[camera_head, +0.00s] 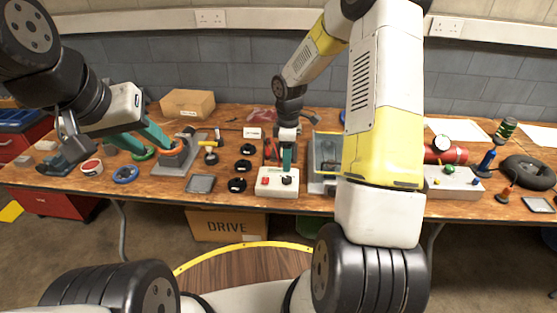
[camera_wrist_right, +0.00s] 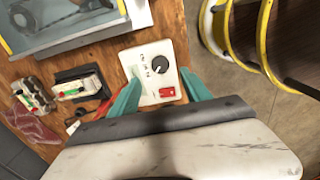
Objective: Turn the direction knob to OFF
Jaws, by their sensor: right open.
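The direction knob (camera_head: 287,180) is a small black knob on a white control box (camera_head: 276,190) near the bench's front edge. In the right wrist view the knob (camera_wrist_right: 159,65) is plainly visible, with small print beside it and a red switch (camera_wrist_right: 167,91) on the same face. The print and the knob's pointer are too small to read. My right gripper (camera_head: 287,158) is over the box, with its teal fingers spread to both sides of the knob in the wrist view (camera_wrist_right: 159,77), holding nothing. My left gripper (camera_head: 135,140) is over the left of the bench, fingers apart and empty.
A grey open-topped bin (camera_head: 317,185) stands close to the right of the control box. Black round parts (camera_head: 238,185) and a grey tablet (camera_head: 200,183) lie to its left. An orange-ringed grey stand (camera_head: 175,160) is near my left gripper. My right arm hides part of the bench.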

